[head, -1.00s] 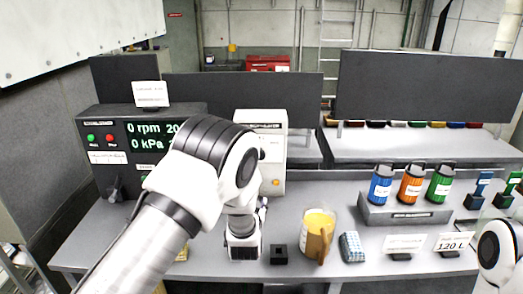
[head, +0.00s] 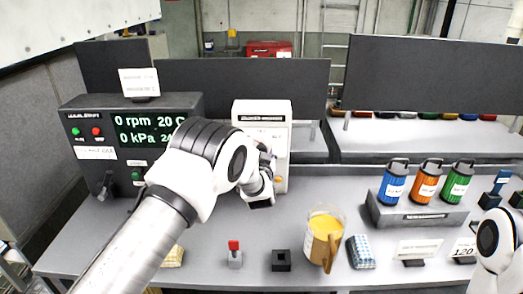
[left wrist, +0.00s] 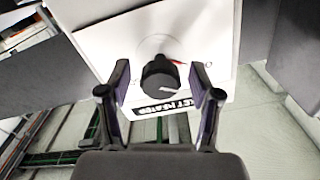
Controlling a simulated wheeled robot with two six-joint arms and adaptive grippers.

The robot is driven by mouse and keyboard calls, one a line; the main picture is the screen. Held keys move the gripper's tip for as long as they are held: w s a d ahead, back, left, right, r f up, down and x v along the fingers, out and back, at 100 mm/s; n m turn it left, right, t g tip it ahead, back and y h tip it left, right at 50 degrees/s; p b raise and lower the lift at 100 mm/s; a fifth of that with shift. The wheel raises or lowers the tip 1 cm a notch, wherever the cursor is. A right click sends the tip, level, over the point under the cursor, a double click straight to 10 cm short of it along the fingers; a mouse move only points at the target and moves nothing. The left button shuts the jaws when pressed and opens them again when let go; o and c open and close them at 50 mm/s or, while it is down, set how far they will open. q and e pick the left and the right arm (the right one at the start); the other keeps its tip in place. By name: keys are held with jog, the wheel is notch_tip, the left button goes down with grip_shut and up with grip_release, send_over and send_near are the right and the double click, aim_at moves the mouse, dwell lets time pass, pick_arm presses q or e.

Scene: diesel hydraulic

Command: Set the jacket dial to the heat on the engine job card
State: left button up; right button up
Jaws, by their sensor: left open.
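The jacket dial (left wrist: 160,78) is a black round knob with a pale pointer line on the front of a white box, above a partly hidden heater label (left wrist: 162,106). A short red mark shows beside the knob. The white heater box (head: 262,116) stands at the back of the bench in the head view; my arm hides its dial there. My left gripper (left wrist: 160,88) is open, its fingers on either side of the knob with gaps. In the head view the left gripper (head: 262,196) is at the box front. A white card (head: 139,83) stands on the console, its text too small to read.
A dark console (head: 80,115) reads 0 rpm and 0 kPa. On the bench are a red-topped switch (head: 235,256), a black block (head: 281,261), a jug of yellow liquid (head: 324,236) and a checked cloth (head: 361,252). Blue, orange and green canisters stand on a grey stand (head: 414,215).

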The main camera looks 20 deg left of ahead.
pick_arm(q)
jog(key=shift+s+r, duration=0.1)
jog(key=shift+c, duration=0.3)
jog(key=c, duration=1.1)
